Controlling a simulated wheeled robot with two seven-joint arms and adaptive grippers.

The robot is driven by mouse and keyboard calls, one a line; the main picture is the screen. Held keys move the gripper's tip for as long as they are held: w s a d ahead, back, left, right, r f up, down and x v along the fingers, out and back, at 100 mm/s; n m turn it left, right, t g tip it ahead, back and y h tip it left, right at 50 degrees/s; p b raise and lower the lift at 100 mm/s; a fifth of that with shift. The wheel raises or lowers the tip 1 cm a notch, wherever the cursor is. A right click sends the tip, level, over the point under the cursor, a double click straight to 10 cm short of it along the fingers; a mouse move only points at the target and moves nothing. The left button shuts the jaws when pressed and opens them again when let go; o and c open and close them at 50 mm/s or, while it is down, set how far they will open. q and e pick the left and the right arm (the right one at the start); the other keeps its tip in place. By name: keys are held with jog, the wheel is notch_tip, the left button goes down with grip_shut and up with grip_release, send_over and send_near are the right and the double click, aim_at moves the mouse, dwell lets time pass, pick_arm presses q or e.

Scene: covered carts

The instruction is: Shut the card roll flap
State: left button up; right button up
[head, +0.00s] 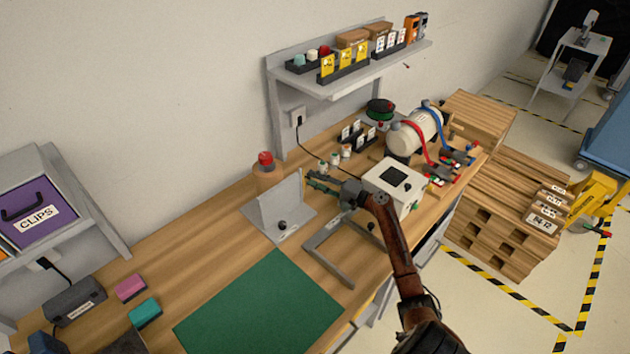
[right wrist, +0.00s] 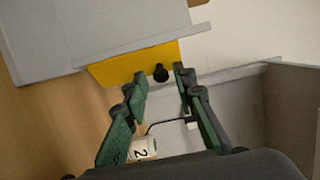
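A grey fixture (head: 275,207) with an upright plate and a flat base stands on the bench in the head view; a black knob (head: 282,226) shows on its base. I cannot tell for sure which part is the card roll flap. My right gripper (head: 313,183) is just right of the upright plate. In the right wrist view my right gripper (right wrist: 158,76) has its green fingers apart, with nothing between them. Beyond the tips is a yellow panel (right wrist: 122,66) with a black knob (right wrist: 160,73), beside grey sheet parts. My left gripper is not in view.
A white box with a dark screen (head: 394,178) stands right of my gripper. A grey frame (head: 330,262) lies in front. Small jars (head: 346,151) and a wall shelf (head: 345,75) are behind. The green mat (head: 262,310) is clear.

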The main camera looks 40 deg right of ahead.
jog(key=shift+o, duration=0.4)
jog(key=v, duration=1.2)
